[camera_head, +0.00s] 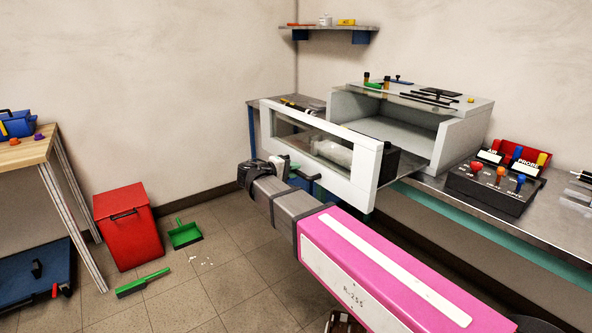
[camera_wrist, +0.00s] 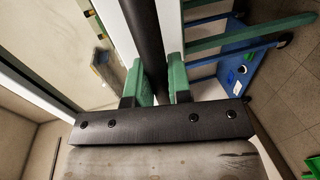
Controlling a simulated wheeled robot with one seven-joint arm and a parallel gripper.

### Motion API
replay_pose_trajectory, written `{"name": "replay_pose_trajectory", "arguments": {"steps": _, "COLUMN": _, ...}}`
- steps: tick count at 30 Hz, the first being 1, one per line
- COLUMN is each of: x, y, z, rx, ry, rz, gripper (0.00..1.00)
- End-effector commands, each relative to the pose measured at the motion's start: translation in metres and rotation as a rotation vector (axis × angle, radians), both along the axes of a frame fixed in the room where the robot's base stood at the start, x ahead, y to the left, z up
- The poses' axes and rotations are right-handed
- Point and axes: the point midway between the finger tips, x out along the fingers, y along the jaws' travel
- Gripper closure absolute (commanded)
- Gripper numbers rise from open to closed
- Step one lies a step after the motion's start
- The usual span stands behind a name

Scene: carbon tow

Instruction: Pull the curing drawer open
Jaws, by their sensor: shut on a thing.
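The curing drawer (camera_head: 364,165) has a white front with a long window. It stands well out from its open white housing (camera_head: 462,132) on the bench, with a pale item visible through the window. My gripper (camera_head: 279,166) is at the lower part of the drawer front. In the wrist view, the green fingers of my gripper (camera_wrist: 160,82) are shut on a dark bar, the drawer handle (camera_wrist: 143,30), with one finger on each side. In the head view the handle is mostly hidden by my gripper and arm.
A control box (camera_head: 497,186) with coloured knobs sits right of the housing on the bench. A red bin (camera_head: 128,228), a green dustpan (camera_head: 185,234) and a green brush (camera_head: 142,283) are on the floor at left. A wooden-topped table (camera_head: 27,149) stands far left.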

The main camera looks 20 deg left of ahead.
Motion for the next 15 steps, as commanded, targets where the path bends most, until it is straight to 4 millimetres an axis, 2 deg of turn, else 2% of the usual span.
{"name": "replay_pose_trajectory", "arguments": {"steps": 5, "x": 0.0000, "y": -0.0003, "z": -0.0007, "rx": 0.001, "ry": 0.002, "rz": -0.001, "gripper": 1.00}}
{"name": "replay_pose_trajectory", "arguments": {"steps": 6, "x": 0.0000, "y": -0.0003, "z": -0.0007, "rx": 0.001, "ry": 0.002, "rz": -0.001, "gripper": 0.75}}
{"name": "replay_pose_trajectory", "arguments": {"steps": 8, "x": 0.0001, "y": -0.0002, "z": -0.0008, "rx": 0.001, "ry": 0.002, "rz": -0.001, "gripper": 0.57}}
{"name": "replay_pose_trajectory", "arguments": {"steps": 15, "x": 0.0003, "y": -0.0002, "z": -0.0003, "rx": 0.001, "ry": 0.001, "rz": 0.000, "gripper": 0.57}}
